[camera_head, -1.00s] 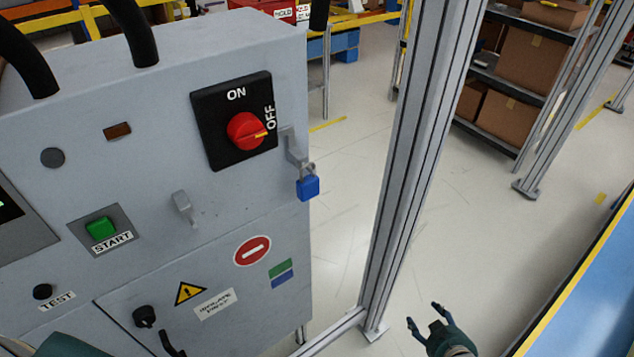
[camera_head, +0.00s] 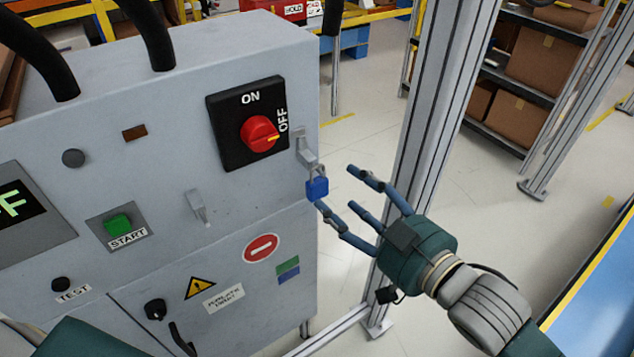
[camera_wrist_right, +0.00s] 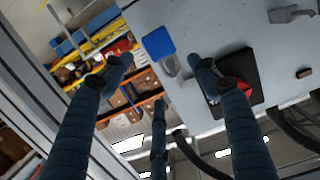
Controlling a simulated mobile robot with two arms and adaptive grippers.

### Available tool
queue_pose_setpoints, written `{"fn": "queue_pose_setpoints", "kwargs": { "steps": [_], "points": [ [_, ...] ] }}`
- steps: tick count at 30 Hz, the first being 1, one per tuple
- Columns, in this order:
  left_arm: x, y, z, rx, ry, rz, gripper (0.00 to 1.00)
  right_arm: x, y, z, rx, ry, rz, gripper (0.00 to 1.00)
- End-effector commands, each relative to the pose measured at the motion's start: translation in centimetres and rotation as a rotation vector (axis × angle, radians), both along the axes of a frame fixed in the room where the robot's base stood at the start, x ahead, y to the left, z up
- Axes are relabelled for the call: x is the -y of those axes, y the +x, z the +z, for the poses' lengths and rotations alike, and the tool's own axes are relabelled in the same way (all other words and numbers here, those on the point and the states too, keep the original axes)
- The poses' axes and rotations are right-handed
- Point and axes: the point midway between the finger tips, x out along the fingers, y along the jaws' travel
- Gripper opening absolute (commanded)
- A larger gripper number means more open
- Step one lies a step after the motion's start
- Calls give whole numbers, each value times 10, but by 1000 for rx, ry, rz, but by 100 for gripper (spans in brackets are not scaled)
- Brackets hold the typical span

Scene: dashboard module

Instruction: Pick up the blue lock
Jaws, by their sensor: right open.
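The blue lock (camera_head: 317,188) hangs by its shackle from a grey metal hasp (camera_head: 306,150) on the right edge of the grey cabinet, beside the switch. My right gripper (camera_head: 334,190) is open and empty, with its fingers pointing left toward the lock. The lock is close to the fingertips; I see no grip on it. In the right wrist view the lock (camera_wrist_right: 158,42) is near the top middle, beyond the fingertips and between the spread fingers. A green part of my left arm shows at the bottom left of the head view, but its gripper is out of view.
The cabinet (camera_head: 240,215) carries a red rotary switch (camera_head: 259,133) on a black plate, a green START button (camera_head: 118,223) and a second small grey bracket (camera_head: 197,207). An aluminium post (camera_head: 440,110) stands just behind my right gripper. Shelves with boxes (camera_head: 540,60) are at the back right.

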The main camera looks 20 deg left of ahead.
Motion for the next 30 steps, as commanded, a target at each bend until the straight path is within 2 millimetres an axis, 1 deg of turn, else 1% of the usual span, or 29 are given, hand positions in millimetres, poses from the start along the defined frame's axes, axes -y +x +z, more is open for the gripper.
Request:
{"fn": "queue_pose_setpoints", "kwargs": {
  "steps": [5, 9, 13, 16, 22, 23, 24, 29, 30],
  "points": [
    [0, -3, 6, -5, 0, 0, 50, -12, 8, 1, 0, 0, 1, 60],
    [1, -6, 16, -9, -1, 0, 50, -30, 20, 1, 0, 1, 1, 60],
    [3, -8, 18, -12, -3, 0, 50, -43, 30, -3, 1, 1, 0, 60],
    [3, -8, 19, -12, -3, 0, 50, -47, 33, -6, 2, 0, 0, 60],
    [3, -8, 18, -12, -3, 0, 50, -47, 33, -6, 2, 0, 0, 60],
    [3, -8, 18, -12, -2, -1, 50, -47, 33, -6, 2, 0, 0, 56],
    [3, -8, 18, -13, -2, -1, 50, -47, 33, -6, 2, 0, 0, 48],
    [3, -8, 18, -12, -2, -1, 50, -47, 33, -6, 2, 0, 0, 16],
    [3, -8, 18, -12, -2, -1, 50, -47, 33, -6, 2, 0, 0, 16]
  ]
}}
